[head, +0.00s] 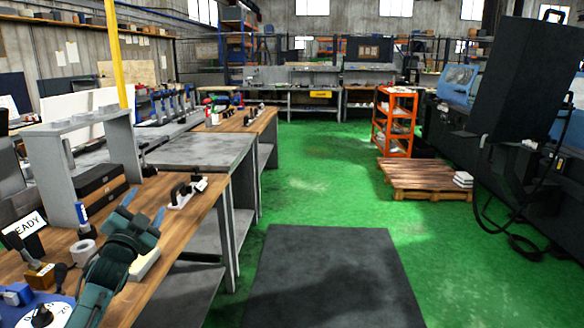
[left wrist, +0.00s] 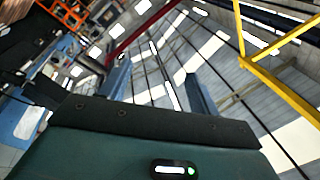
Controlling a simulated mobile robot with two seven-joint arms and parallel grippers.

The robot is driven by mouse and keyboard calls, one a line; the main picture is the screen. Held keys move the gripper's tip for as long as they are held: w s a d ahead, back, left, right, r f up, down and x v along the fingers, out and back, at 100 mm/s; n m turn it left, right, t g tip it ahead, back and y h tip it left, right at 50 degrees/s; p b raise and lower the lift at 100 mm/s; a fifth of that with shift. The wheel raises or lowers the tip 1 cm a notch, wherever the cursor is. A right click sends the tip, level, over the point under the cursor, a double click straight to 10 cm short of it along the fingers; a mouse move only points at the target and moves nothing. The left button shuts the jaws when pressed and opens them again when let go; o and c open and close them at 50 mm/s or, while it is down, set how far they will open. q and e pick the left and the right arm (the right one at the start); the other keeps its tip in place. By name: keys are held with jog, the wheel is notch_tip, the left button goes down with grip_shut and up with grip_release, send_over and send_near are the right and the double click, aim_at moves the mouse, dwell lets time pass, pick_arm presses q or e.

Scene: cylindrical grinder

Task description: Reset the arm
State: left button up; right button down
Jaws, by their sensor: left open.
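My left arm comes in from the lower left of the head view, dark teal, over the wooden workbench (head: 185,222). Its gripper (head: 143,205) points up and away from me, with two blue fingers spread apart and nothing between them. In the left wrist view the open fingers (left wrist: 158,90) stand apart against the roof and wall, with only empty air between them. My right gripper is in neither view.
Near my left arm are a white tape roll (head: 83,252), a "READY" sign (head: 24,230), dark boxes (head: 100,185) and a grey stand (head: 50,165). A dark mat (head: 325,275) lies on the open green floor. A pallet (head: 425,178) and orange shelf (head: 396,120) stand right.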

pick_arm(q)
jog(key=s+d+f+n+g, duration=0.3)
jog(key=s+f, duration=0.1)
jog(key=f, duration=0.5)
jog(key=s+d+f+n+g, duration=0.2)
jog(key=s+f+n, duration=0.1)
jog(key=f, duration=0.6)
jog(key=s+d+f+g+h, duration=0.1)
jog(key=s+d+f, duration=0.3)
jog(key=s, duration=0.6)
jog(key=s+d+f+g+h, duration=0.1)
jog(key=s+d+f, duration=0.4)
jog(key=s, duration=0.6)
jog(key=s+d+f+g+h, duration=0.2)
jog(key=s+d+f, duration=0.3)
jog(key=s, duration=0.6)
jog(key=shift+d+g, duration=0.45)
jog(key=shift+g, duration=0.05)
jog(key=shift+s, duration=0.1)
